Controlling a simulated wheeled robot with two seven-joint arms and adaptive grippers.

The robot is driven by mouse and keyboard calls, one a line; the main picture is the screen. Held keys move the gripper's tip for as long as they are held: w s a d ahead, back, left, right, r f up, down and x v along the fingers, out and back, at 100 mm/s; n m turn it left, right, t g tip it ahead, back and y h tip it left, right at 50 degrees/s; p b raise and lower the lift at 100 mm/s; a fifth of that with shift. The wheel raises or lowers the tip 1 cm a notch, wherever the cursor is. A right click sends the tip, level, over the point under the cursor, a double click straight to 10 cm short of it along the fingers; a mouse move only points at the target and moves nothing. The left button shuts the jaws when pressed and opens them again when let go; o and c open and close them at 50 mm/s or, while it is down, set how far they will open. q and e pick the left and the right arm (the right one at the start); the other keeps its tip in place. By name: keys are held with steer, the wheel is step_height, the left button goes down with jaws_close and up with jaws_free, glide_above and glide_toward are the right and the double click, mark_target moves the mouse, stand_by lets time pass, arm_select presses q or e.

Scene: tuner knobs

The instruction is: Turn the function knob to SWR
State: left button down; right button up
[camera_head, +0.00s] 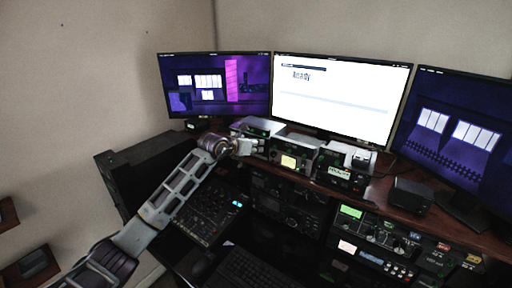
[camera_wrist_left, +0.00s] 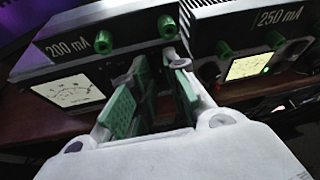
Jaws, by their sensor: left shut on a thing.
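My left gripper (camera_head: 244,147) reaches the front of the leftmost tuner (camera_head: 258,123) in the head view. In the left wrist view, the fingers of the left gripper (camera_wrist_left: 166,62) with green pads are at the right part of the front of the tuner marked 200 mA (camera_wrist_left: 88,42). They are shut on a knob there, mostly hidden between the fingertips. Two green knobs show above, one at left (camera_wrist_left: 104,40) and one just over the fingertips (camera_wrist_left: 168,27). The knob labels cannot be read, so the SWR mark is not visible. My right gripper is not in view.
A second tuner marked 250 mA (camera_wrist_left: 268,60) stands close at the right, with green knobs and a lit meter. More units line the wooden shelf (camera_head: 385,195) under three monitors (camera_head: 345,95). A mixer panel (camera_head: 208,208) and keyboard (camera_head: 250,268) lie below.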

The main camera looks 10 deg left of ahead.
arm_select(q)
steer(key=m+y+b, duration=0.1)
steer(key=b, duration=0.2)
steer(key=m+t+y+b, duration=0.1)
steer(key=m+b, duration=0.1)
steer(key=b, duration=0.1)
steer(key=m+y+b, duration=0.1)
steer(key=b, duration=0.3)
steer(key=shift+s+d+m+t, duration=0.15)
steer(key=shift+d+m+t, duration=0.15)
steer(key=shift+m, duration=0.1)
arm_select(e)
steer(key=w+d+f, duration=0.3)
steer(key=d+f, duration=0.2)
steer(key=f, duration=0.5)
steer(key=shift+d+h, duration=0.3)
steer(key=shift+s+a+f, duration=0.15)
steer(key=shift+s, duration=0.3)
arm_select(q)
steer(key=c, duration=1.3)
jaws_free()
steer(key=shift+c, duration=0.2)
steer(key=shift+s, duration=0.1)
